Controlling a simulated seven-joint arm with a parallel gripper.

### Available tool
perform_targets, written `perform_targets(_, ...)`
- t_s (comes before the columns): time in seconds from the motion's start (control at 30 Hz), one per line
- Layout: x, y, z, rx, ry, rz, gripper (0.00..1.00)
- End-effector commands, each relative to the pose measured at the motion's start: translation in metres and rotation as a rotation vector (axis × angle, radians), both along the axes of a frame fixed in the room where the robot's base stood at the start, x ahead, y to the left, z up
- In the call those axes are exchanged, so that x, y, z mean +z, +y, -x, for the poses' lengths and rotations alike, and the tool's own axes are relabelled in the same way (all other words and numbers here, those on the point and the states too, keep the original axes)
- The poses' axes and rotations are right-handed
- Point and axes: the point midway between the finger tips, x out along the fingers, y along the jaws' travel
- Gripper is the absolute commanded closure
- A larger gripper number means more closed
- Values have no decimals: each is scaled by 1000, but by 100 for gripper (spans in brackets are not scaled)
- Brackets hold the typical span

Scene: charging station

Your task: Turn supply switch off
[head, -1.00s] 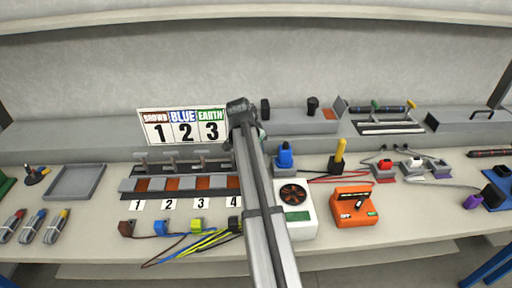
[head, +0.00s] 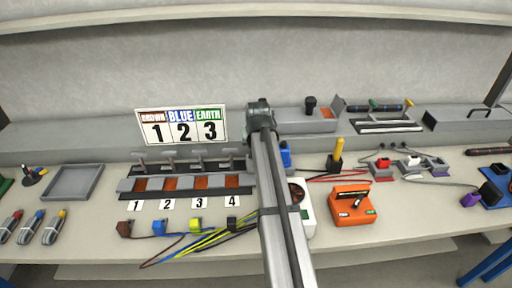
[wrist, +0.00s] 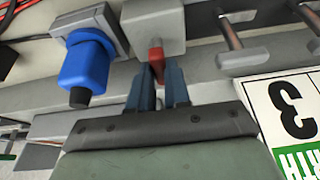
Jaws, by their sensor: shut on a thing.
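A small red lever (wrist: 156,52) sticks out of a light grey box (wrist: 152,22) in the wrist view; I take it to be the supply switch. My gripper (wrist: 158,76) is shut on the red lever, with one blue-grey finger on each side of it. In the head view my arm hides the gripper, the lever and the grey box, so I cannot tell the switch's position there.
A blue plug (wrist: 87,68) stands beside the grey box. The number sign (head: 181,126) is close to my gripper. Terminal blocks (head: 185,185) lie to the left.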

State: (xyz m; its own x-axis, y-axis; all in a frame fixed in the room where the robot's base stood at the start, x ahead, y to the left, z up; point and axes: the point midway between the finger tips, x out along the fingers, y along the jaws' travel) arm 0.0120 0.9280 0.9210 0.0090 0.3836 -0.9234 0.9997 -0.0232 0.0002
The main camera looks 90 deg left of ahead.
Motion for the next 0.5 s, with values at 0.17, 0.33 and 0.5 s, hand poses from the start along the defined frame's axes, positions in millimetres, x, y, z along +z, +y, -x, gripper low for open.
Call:
perform_targets(0.17,0,-1,1,32,2,4,100)
perform_targets(0.33,-1,-2,0,41,2,4,100)
perform_targets(0.5,-1,-2,0,42,1,4,100)
